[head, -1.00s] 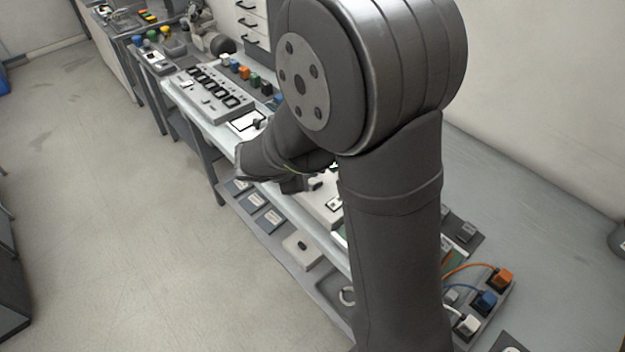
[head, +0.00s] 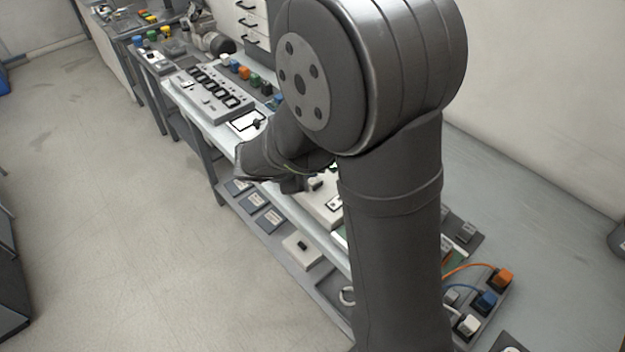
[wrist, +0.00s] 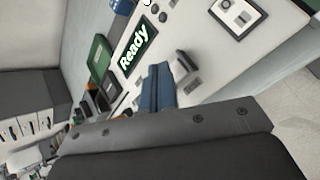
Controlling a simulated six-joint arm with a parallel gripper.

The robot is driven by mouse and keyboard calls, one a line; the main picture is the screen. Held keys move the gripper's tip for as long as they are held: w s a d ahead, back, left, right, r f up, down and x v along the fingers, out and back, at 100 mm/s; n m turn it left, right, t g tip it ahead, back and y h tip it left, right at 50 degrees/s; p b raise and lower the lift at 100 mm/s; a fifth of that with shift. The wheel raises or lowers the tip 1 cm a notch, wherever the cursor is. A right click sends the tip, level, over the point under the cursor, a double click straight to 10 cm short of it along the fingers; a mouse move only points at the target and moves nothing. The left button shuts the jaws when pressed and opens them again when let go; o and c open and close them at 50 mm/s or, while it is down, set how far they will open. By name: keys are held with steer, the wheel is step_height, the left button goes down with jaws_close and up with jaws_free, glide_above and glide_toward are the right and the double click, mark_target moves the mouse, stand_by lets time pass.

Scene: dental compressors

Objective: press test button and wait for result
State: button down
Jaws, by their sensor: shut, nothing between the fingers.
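A pale device panel (wrist: 203,47) fills the upper middle of the wrist view. Its display (wrist: 138,50) reads "Ready" in white on green. Two dark round knobs or buttons (wrist: 163,17) sit beside the display, and a white round part (wrist: 148,3) is cut by the top edge. No label marks a test button, so I cannot tell which part it is. My gripper (wrist: 172,72) is shut and empty, its blue-grey fingers over the panel below the display. A grey raised part (wrist: 188,78) lies close to the fingertips; contact is unclear. My arm hides much of the panel in the head view.
A long bench (head: 228,140) carries a grey unit with several dark-framed windows (head: 210,92) and coloured blocks. A socket strip (head: 487,302) with orange, blue and white plugs stands at lower right. Plates lie on the lower shelf (head: 285,250).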

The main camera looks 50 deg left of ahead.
steer(key=shift+f, duration=0.1)
steer(key=shift+f, duration=0.35)
steer(key=shift+f, duration=0.45)
stand_by(0.8)
steer(key=shift+r, duration=0.9)
steer(key=shift+r, duration=2.5)
steer(key=shift+f, duration=0.1)
